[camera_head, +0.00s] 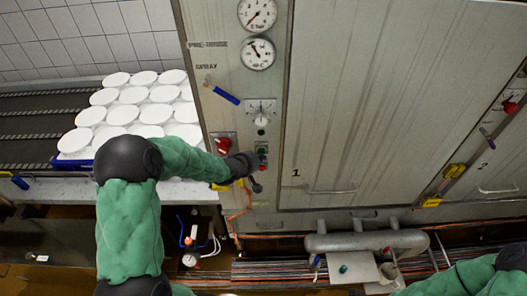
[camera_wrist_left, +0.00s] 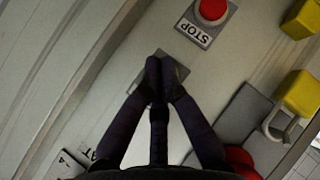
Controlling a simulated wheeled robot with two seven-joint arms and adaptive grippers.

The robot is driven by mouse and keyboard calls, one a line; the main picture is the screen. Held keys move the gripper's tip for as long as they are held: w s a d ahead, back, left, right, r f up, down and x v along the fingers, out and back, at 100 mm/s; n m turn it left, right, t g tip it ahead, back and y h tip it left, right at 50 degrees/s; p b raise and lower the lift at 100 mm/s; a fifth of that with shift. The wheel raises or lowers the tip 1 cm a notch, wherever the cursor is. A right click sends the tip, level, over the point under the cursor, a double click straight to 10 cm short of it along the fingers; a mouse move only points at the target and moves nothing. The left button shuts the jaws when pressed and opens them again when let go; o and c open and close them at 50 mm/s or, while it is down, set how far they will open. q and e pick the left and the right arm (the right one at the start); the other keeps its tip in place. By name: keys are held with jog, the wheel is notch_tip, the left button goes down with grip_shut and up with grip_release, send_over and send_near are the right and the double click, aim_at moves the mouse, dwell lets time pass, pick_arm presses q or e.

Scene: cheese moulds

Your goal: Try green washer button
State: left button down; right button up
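The washer's control panel (camera_head: 230,105) stands upright in the middle of the head view. A small green button (camera_head: 262,151) shows on it beside a small red one. My left gripper (camera_head: 252,163) is at these buttons, on their left side. In the left wrist view its two dark fingers (camera_wrist_left: 158,75) come together at the tips, with nothing visible between them. The tips lie over a small grey plate (camera_wrist_left: 178,70); no green shows there, and I cannot tell whether they touch anything. My right gripper is out of view; only its green arm shows at bottom right.
A red STOP button (camera_wrist_left: 212,10) is close beyond the fingertips, and yellow blocks (camera_wrist_left: 300,92) stand to the right. White round moulds (camera_head: 133,95) sit left of the panel. A blue-handled lever (camera_head: 225,95) sticks out above. Pipes and hoses run below.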

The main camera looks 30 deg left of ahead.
pick_arm(q)
jog(key=shift+w+a, duration=0.25)
jog(key=shift+w, duration=0.1)
dwell(0.7)
jog(key=shift+s+d, duration=0.5)
jog(key=shift+s, duration=0.3)
jog(key=shift+s+d, duration=0.45)
jog(key=shift+s, duration=0.25)
jog(key=shift+s+d, duration=0.45)
jog(key=shift+s, duration=0.3)
jog(key=shift+s+d, duration=0.45)
jog(key=shift+s, duration=0.25)
jog(key=shift+f, duration=0.1)
